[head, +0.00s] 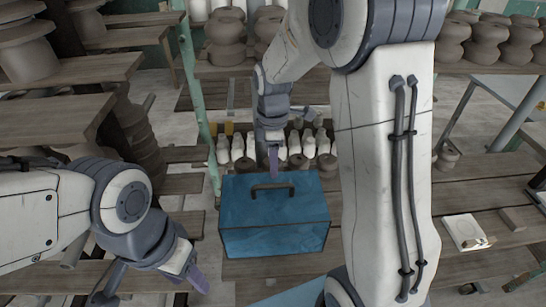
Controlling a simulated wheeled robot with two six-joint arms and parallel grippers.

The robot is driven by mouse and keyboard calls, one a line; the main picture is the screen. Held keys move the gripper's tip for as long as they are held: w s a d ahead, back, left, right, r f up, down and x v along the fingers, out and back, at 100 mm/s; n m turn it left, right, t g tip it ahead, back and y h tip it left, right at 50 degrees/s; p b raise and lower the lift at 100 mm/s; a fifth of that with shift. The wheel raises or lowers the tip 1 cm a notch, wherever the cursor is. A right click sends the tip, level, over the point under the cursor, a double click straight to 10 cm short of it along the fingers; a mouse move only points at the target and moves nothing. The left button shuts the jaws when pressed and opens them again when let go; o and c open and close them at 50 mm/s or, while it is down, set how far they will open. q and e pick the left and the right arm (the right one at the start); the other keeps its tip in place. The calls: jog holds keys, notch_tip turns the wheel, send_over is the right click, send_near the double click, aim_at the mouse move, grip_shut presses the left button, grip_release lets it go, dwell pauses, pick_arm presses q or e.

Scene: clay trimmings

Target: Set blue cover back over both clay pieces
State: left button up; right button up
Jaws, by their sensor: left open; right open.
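The blue cover (273,232) is a box shape with dark edges and a dark handle on top. It stands upright on the wooden boards in the middle of the head view. My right gripper (273,163) points down just above and behind the handle; whether it touches the handle cannot be told. My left gripper (191,277) is low at the left, apart from the cover. Its fingers are purple and hold nothing visible. I cannot make out the two clay pieces; anything inside or behind the cover is hidden.
A flat blue surface (300,294) shows at the bottom. A white square slab (465,231) with small bits lies on the right boards. Shelves with brown pots (226,40) and white bottles stand behind. Wooden shelves (60,85) with clay stacks crowd the left. My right arm hides the centre right.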

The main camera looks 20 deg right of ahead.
jog(key=s+a+r+m, duration=0.4)
jog(key=s+a+r, duration=0.1)
jog(key=s+a, duration=0.7)
jog(key=s+a+f+m+y, duration=0.1)
jog(key=s+a+m, duration=0.1)
jog(key=s, duration=1)
jog(key=shift+m, duration=0.8)
jog(key=shift+f, duration=0.15)
notch_tip(320, 180, down, 5)
jog(key=b, duration=0.5)
jog(key=shift+w, duration=0.1)
